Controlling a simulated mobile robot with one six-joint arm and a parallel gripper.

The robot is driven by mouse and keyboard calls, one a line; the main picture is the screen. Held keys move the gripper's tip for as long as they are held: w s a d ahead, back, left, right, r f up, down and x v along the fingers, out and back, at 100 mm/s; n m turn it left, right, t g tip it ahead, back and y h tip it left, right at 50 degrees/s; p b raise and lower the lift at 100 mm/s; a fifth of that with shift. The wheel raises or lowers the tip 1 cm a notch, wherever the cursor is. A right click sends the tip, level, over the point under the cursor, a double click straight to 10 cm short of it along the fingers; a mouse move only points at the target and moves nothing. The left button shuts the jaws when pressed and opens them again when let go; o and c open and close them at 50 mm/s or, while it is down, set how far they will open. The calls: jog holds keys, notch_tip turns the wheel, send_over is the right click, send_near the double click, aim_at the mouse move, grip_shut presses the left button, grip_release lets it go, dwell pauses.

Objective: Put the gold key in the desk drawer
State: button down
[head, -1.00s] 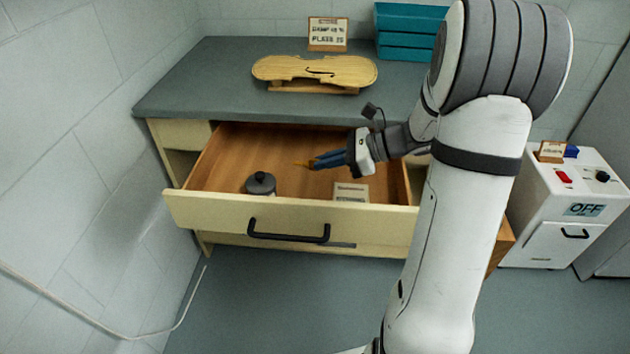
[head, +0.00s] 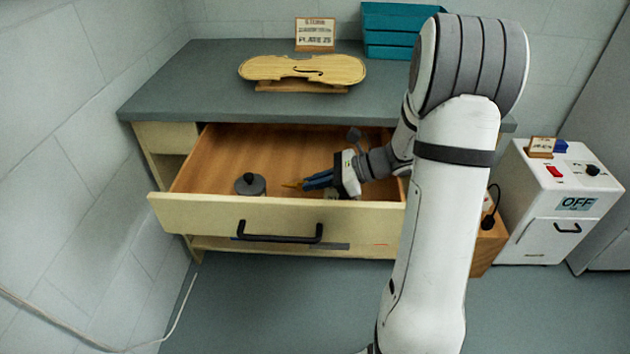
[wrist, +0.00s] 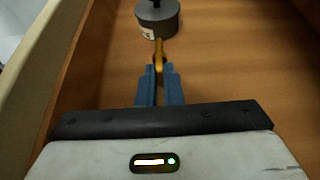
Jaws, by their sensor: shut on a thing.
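The desk drawer (head: 215,170) is pulled open below the grey desk top, with a black handle (head: 278,233) on its front. My gripper (head: 305,183) is inside the drawer's opening, near its front, with its blue fingers pointing left. It is shut on the gold key (head: 291,184). In the wrist view the gold key (wrist: 159,52) sticks out from the tips of the blue fingers (wrist: 160,70), over the wooden drawer floor. I cannot tell whether the key touches the floor. The part between the fingers is hidden.
A dark grey lidded pot (head: 250,184) stands in the drawer, just beyond the key's tip. A violin plate (head: 300,70) lies on a stand on the desk top. Teal trays (head: 395,30) stand behind. A white machine (head: 560,205) marked OFF is at right. The drawer's back left is free.

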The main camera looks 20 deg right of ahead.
jog(key=shift+f, duration=0.3)
jog(key=c, duration=1.6)
grip_release()
jog(key=shift+r, duration=0.25)
jog(key=p+v, duration=0.1)
jog(key=v, duration=0.3)
jog(key=p+v, duration=0.1)
jog(key=v, duration=0.3)
jog(key=p+v, duration=0.1)
jog(key=v, duration=0.3)
jog(key=shift+r, duration=0.4)
jog(key=shift+a, duration=0.1)
